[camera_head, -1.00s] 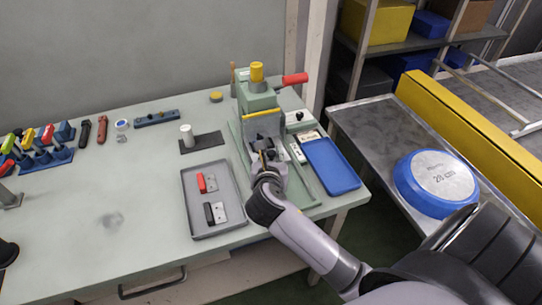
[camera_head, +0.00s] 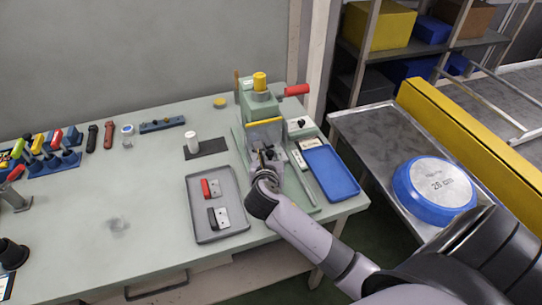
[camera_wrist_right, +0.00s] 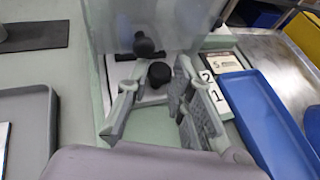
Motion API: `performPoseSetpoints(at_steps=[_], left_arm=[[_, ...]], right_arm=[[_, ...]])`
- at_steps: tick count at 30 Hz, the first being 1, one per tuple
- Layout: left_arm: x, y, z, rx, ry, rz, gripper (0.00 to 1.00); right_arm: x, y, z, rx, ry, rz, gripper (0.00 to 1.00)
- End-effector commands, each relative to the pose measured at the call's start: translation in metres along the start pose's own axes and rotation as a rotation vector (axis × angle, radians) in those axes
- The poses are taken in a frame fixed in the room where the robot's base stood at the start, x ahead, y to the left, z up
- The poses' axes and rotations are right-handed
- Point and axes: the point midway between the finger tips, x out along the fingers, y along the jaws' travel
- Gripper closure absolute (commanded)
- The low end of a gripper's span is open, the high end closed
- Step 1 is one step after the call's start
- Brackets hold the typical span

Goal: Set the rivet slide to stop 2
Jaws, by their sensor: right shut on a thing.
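The green press (camera_head: 258,105) stands at the back right of the bench, with a yellow cap and a red lever. My right gripper (camera_head: 265,158) reaches into its front, below the yellow bar. In the right wrist view its fingers (camera_wrist_right: 158,80) are spread on both sides of a black knob (camera_wrist_right: 160,74), which I take to be the rivet slide's knob. A second black knob (camera_wrist_right: 144,45) sits just beyond. White plates marked 2 (camera_wrist_right: 206,76) and 1 (camera_wrist_right: 214,98) lie to the right. I cannot tell which stop the slide is at.
A blue tray (camera_head: 331,173) lies right of the press. A grey tray (camera_head: 196,205) with a red and a black-handled part lies left. A white cylinder (camera_head: 192,142) stands on a dark mat. The bench's left middle is clear.

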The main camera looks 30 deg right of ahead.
Motion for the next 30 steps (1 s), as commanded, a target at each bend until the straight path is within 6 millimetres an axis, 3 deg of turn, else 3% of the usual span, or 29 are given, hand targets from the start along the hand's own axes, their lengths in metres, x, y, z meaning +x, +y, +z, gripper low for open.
performPoseSetpoints(at_steps=[3,4,12,23,30], left_arm=[[0.001,0.0,0.0,0.0,0.0,0.0,0.57],[0.001,0.0,0.0,0.0,-0.001,0.0,0.57],[0.001,0.0,0.001,0.0,-0.001,0.0,0.57],[0.001,-0.001,0.005,-0.001,-0.007,-0.002,0.57],[0.001,0.0,0.003,-0.001,-0.005,0.0,0.57]], right_arm=[[0.0,0.001,0.003,0.002,-0.009,0.004,1.0],[0.0,0.001,0.003,0.002,-0.009,0.004,0.78],[0.0,0.001,0.002,0.002,-0.007,0.003,0.6],[-0.003,0.001,0.002,0.001,-0.005,0.003,0.6],[-0.04,0.001,0.001,0.002,-0.005,0.006,0.6]])
